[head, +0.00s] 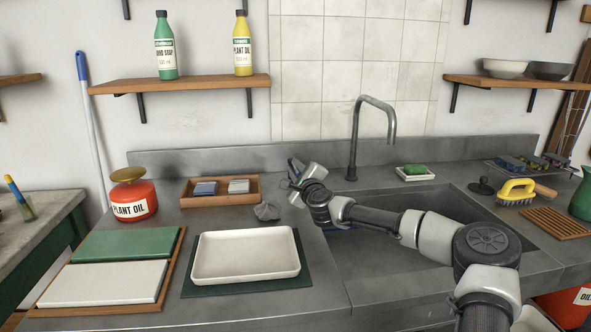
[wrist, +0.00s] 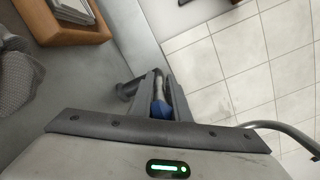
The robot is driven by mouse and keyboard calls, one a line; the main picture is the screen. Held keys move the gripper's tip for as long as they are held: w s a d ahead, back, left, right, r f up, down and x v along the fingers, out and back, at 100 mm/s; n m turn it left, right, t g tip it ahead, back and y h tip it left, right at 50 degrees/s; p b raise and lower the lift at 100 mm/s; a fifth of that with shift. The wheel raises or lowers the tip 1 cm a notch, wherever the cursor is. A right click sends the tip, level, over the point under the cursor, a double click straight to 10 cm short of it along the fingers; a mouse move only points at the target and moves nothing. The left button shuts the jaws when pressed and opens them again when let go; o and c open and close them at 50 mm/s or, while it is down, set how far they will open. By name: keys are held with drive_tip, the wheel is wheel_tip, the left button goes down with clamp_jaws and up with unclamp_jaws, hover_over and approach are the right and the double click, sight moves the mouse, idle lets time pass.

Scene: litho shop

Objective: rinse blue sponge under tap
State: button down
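A small blue patch (head: 340,226) shows at the sink's left edge, mostly hidden by my arm; I cannot tell whether it is the sponge. The grey curved tap (head: 353,140) stands behind the sink (head: 375,258), with no water visible from its spout. Its pipe also shows in the wrist view (wrist: 285,130). My gripper (head: 291,174) is left of the tap, above the back of the counter. In the wrist view its fingers (wrist: 160,88) are close together, with a pale and blue thing (wrist: 160,108) between them. I cannot tell whether they grip it. A dark stub (wrist: 128,90) is beside them.
A wooden tray (head: 220,203) holds a blue-grey block (head: 205,188) and a pale one (head: 239,186). A crumpled grey cloth (head: 266,211) and a white tray (head: 246,275) are left of the sink. A green sponge (head: 415,169) on a dish and a yellow brush (head: 516,191) are right.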

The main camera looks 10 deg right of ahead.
drive_tip(key=shift+a, duration=0.1)
drive_tip(key=m+h, duration=0.1)
drive_tip(key=h, duration=0.1)
drive_tip(key=a+m+h, duration=0.1)
drive_tip(key=shift+w+a+h, duration=0.1)
drive_tip(key=shift+a+h, duration=0.2)
drive_tip(key=shift+h, duration=0.1)
drive_tip(key=c, duration=1.8)
unclamp_jaws()
drive_tip(key=s+a+p, duration=0.1)
drive_tip(key=s+p, duration=0.1)
drive_tip(key=s, duration=1.5)
drive_tip(key=shift+s+a, duration=0.2)
